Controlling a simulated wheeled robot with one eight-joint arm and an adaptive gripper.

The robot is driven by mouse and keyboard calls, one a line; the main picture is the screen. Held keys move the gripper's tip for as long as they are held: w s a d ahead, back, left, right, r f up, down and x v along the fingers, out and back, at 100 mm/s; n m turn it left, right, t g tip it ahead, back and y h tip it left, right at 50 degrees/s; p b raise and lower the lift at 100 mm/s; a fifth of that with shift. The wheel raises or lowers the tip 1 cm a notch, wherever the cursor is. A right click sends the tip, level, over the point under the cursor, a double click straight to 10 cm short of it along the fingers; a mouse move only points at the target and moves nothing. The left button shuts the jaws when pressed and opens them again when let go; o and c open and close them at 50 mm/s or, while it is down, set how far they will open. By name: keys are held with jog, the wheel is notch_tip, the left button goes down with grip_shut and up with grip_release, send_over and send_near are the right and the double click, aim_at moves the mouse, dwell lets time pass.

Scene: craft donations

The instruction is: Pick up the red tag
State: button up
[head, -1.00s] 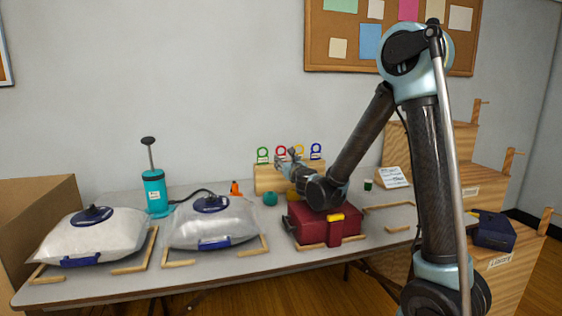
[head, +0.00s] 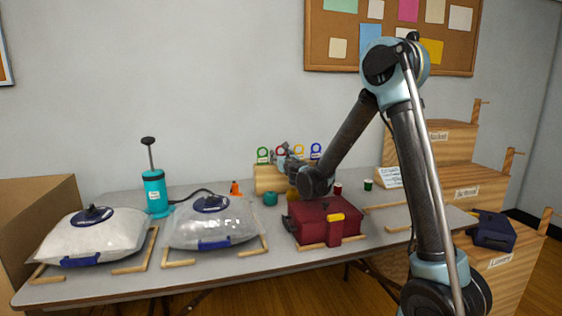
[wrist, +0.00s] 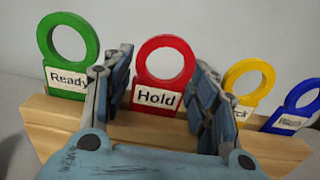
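The red tag (wrist: 165,88) is a ring-topped tag with a white "Hold" label, standing upright in a wooden block (wrist: 40,115). In the wrist view my gripper (wrist: 163,80) is open, with one finger on each side of the red tag. I cannot tell whether the fingers touch it. In the head view the red tag (head: 281,151) shows just above my gripper (head: 284,160), which partly hides it. The green "Ready" tag (wrist: 68,57), a yellow tag (wrist: 251,85) and a blue "Wash" tag (wrist: 294,108) stand in the same block.
A dark red case (head: 312,222) lies on the table below my arm. Two clear-covered bags (head: 95,237) (head: 212,230), a teal pump (head: 156,192) and small spools (head: 368,184) are also there. Wooden bins (head: 480,190) stand at the right.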

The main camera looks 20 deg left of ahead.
jog(key=c, duration=0.5)
jog(key=shift+o, duration=0.2)
jog(key=shift+r, duration=0.1)
notch_tip(320, 180, up, 10)
jog(key=shift+f, duration=0.1)
